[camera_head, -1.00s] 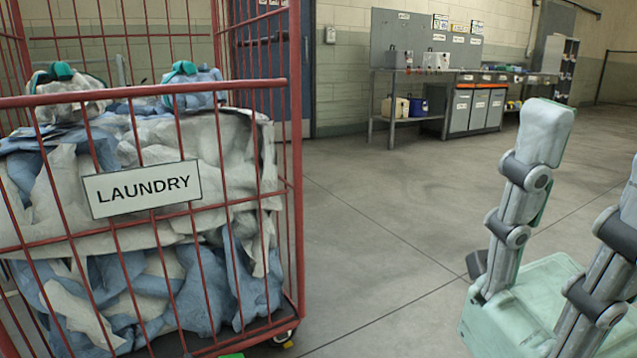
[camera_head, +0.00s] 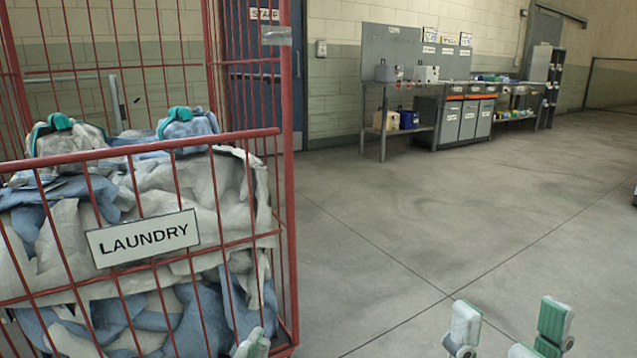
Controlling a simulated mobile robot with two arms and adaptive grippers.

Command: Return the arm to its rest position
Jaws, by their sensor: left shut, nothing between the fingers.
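My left gripper (camera_head: 254,344) shows only as a small pale tip at the bottom edge, in front of the laundry cart's lower right corner. It is shut and holds nothing; the rest of it and its arm are below the frame. My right gripper (camera_head: 509,326) is at the bottom right, low over the floor. Its two pale green-tipped fingers stand well apart, with nothing visible between them. Its palm and arm are cut off by the frame.
A red wire laundry cart (camera_head: 285,215) fills the left side, piled with white and blue cloth, with two green-topped bundles (camera_head: 66,137) (camera_head: 188,124) on top. A metal workbench (camera_head: 424,92) stands along the back wall. The floor (camera_head: 400,210) between is clear.

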